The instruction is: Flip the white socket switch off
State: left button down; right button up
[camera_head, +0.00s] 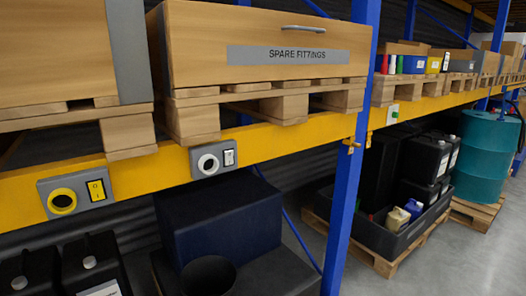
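A grey socket box with a white-ringed round socket (208,164) is mounted on the yellow shelf beam, left of the blue upright. Its white switch (229,157) sits at the right end of the box. The switch is too small to tell which way it is set. A similar grey box at the left has a yellow-ringed socket (62,201) and a yellow switch (96,190). Neither of my grippers is in view, and nothing covers the white switch.
A wooden "SPARE FITTINGS" drawer box (270,75) stands on a pallet above the yellow beam (290,138). A blue upright (346,180) rises to the right. Below are a dark blue box (225,218) and black containers (92,262). Grey floor (470,262) is clear at right.

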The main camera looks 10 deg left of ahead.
aim_at(228, 155)
jog(key=i+z, duration=0.15)
jog(key=i, duration=0.95)
